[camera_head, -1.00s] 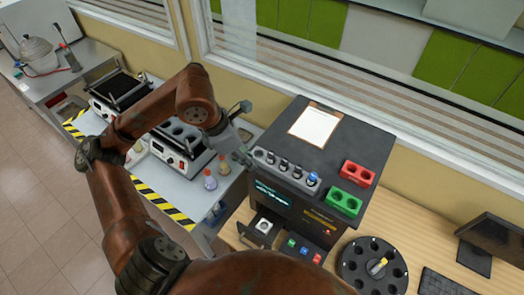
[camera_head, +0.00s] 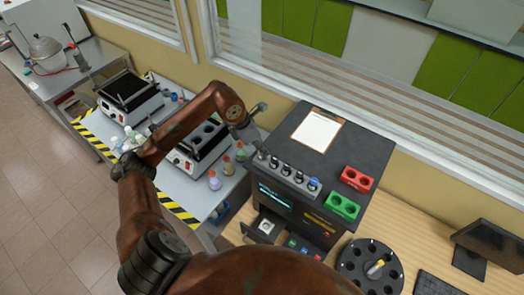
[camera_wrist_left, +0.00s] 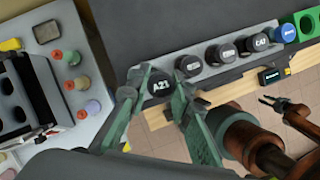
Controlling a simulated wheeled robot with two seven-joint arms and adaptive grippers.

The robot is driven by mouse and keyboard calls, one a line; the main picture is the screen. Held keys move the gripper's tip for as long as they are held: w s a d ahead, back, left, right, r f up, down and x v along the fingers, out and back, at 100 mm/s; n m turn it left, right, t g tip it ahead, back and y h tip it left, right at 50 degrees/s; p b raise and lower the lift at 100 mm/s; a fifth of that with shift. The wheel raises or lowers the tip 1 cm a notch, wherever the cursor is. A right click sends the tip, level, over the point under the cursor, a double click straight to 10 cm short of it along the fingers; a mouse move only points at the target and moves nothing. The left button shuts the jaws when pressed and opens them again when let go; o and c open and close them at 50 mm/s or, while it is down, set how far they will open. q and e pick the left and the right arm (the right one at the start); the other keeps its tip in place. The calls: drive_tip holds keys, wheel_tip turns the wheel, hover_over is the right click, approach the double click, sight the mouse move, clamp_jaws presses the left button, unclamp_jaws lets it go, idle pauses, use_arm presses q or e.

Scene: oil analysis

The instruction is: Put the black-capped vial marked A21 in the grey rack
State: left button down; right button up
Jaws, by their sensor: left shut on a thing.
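The vial marked A21 (camera_wrist_left: 157,84) shows its black cap in the left wrist view, at the left end hole of the grey rack (camera_wrist_left: 207,69). My left gripper (camera_wrist_left: 154,100) is shut on it, one finger on each side. The vial's body is hidden, so I cannot tell how deep it sits. In the head view my left gripper (camera_head: 259,152) is over the near-left end of the grey rack (camera_head: 296,182), on the dark analyser. My right gripper (camera_wrist_left: 273,102) shows small and open at the right of the left wrist view, away from the rack.
Several black-capped vials (camera_head: 286,170) and a blue-capped vial (camera_head: 313,184) fill the grey rack's other holes. A green rack (camera_head: 343,206), a red rack (camera_head: 357,179) and a clipboard (camera_head: 316,131) share the analyser top. A round carousel (camera_head: 370,266) stands on the wooden desk.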

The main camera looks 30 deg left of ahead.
use_arm(q)
drive_tip(key=f+p, duration=0.2)
drive_tip(key=f, duration=0.1)
drive_tip(key=shift+w+f, duration=0.2)
drive_tip(key=shift+f, duration=0.2)
drive_tip(key=shift+f, duration=0.15)
drive_tip(key=c, duration=2)
unclamp_jaws()
